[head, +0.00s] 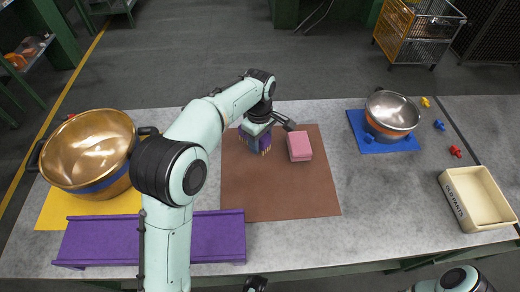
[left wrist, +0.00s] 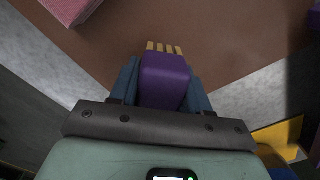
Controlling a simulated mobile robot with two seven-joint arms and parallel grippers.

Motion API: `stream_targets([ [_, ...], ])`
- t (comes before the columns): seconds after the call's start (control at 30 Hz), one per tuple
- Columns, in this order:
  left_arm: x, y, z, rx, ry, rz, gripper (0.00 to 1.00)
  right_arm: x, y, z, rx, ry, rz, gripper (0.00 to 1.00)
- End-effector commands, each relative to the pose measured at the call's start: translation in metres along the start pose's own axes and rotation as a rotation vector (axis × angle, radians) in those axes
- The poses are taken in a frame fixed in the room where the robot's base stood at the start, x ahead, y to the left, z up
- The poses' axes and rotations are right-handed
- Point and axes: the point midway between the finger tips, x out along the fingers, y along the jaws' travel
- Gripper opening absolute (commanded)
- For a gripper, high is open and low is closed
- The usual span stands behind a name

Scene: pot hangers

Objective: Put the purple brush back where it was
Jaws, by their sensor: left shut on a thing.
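The purple brush (head: 258,148) is at the upper left part of the brown mat (head: 280,195). My left gripper (head: 262,128) is shut on it and partly covers it in the head view. In the left wrist view the brush's purple body (left wrist: 165,78) sits between the two blue-grey fingers, with tan bristle tufts (left wrist: 164,48) pointing away from the palm. Whether the brush touches the mat cannot be told.
A pink block (head: 300,147) lies just right of the brush. A purple tray (head: 100,240) lies at front left, partly behind my left arm. A golden pot (head: 92,150) stands left, a steel pot (head: 391,112) right. A cream bin (head: 478,199) stands far right.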

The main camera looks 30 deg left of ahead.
Motion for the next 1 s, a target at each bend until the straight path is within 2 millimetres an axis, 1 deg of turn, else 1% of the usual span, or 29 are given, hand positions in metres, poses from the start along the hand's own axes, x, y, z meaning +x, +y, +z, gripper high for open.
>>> stream_targets([
  [0.07, 0.006, 0.0, 0.0, 0.0, 0.0, 0.0, 0.02, 0.001, 0.0, -0.001, -0.001, 0.002, -0.001, 0.57],
  [0.3, 0.04, -0.001, -0.001, 0.0, 0.0, -0.002, 0.02, 0.006, 0.001, -0.004, -0.001, 0.011, -0.002, 0.57],
  [0.33, 0.042, -0.001, -0.001, 0.0, 0.0, -0.002, 0.02, 0.006, 0.001, -0.004, -0.001, 0.011, -0.002, 0.57],
  [0.6, 0.043, 0.0, -0.001, 0.0, 0.0, 0.001, 0.02, 0.005, 0.0, -0.004, -0.002, 0.012, -0.003, 0.57],
  [0.7, 0.046, 0.0, -0.001, 0.0, 0.0, 0.0, 0.02, 0.006, 0.001, -0.004, -0.002, 0.013, -0.003, 0.57],
  [0.73, 0.046, 0.0, -0.001, 0.0, 0.0, 0.0, 0.5, 0.006, 0.001, -0.004, -0.002, 0.013, -0.003, 0.57],
  [0.77, 0.046, 0.0, -0.001, 0.0, 0.0, 0.0, 0.6, 0.006, 0.001, -0.004, -0.002, 0.013, -0.003, 0.57],
  [0.8, 0.046, 0.0, -0.001, 0.0, 0.0, 0.0, 0.72, 0.006, 0.001, -0.004, -0.002, 0.013, -0.003, 0.57],
  [1.0, 0.046, 0.0, -0.001, 0.0, 0.0, 0.0, 0.72, 0.006, 0.001, -0.004, -0.001, 0.013, -0.003, 0.57],
])
